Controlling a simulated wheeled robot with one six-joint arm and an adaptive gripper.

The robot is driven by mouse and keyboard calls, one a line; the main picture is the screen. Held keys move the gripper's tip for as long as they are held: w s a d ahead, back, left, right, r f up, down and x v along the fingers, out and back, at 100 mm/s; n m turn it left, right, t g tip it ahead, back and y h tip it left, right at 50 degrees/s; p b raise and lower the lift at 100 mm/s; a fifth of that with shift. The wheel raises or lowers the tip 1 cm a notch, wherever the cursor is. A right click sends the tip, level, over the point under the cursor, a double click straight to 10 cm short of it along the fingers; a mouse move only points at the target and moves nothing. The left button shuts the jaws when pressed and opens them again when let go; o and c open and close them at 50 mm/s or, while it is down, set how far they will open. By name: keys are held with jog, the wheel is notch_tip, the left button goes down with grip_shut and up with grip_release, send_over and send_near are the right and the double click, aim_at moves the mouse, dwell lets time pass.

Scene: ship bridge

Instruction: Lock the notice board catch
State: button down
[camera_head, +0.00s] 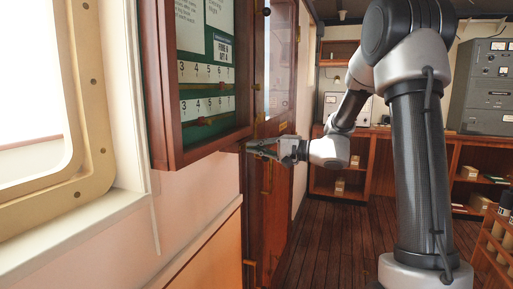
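The notice board (160,88) is a reddish-brown wooden case on the wall at the left, with a green panel holding papers and numbered strips. My gripper (252,148) is just right of the board's lower right corner, pointing left toward it. Its fingertips are close to the frame edge, and I cannot tell whether they touch it. The fingers are small and seen from the side, so the gap between them is unclear. The catch is not clearly visible; the gripper may cover it.
A wooden door or panel with glass (281,60) stands right behind the board. A window (98,150) is at the left. Wooden shelves (345,180) and grey equipment (482,88) stand at the back. A rack (492,245) is at the lower right. The plank floor (335,235) between is clear.

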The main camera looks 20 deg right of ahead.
jog(key=shift+f+m, duration=0.1)
jog(key=shift+m, duration=8.7)
jog(key=c, duration=1.7)
grip_release()
jog(key=shift+o, duration=0.2)
jog(key=v, duration=1.2)
